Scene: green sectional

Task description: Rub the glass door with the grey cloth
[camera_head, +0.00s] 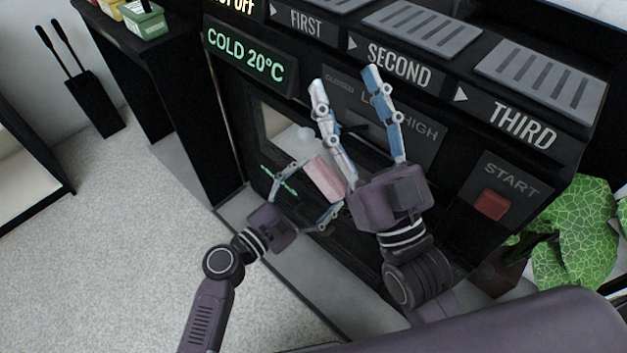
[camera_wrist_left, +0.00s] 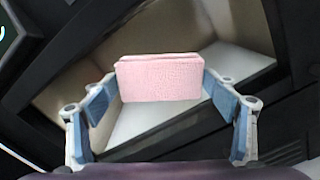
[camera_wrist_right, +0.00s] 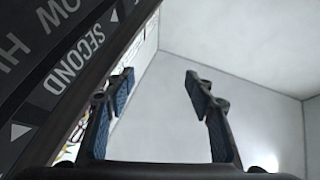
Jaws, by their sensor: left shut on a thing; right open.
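I see no grey cloth; a folded pink cloth (camera_head: 323,178) is between the fingers of my left gripper (camera_head: 318,188), which is shut on it. In the left wrist view the pink cloth (camera_wrist_left: 158,79) spans the two fingertips. It is in front of the glass door (camera_head: 279,124) of the black machine; the pane also shows in the left wrist view (camera_wrist_left: 240,30). I cannot tell whether cloth and glass touch. My right gripper (camera_head: 346,82) is open and empty before the machine's dial panel, above the left one. It partly hides the panel and door area.
The machine front has a "COLD 20°C" display (camera_head: 248,58), a red start button (camera_head: 492,204) and grey slotted lids (camera_head: 540,80) on top. A green plant (camera_head: 577,235) stands at the right. A black cabinet is at the left; pale carpet (camera_head: 110,240) is clear.

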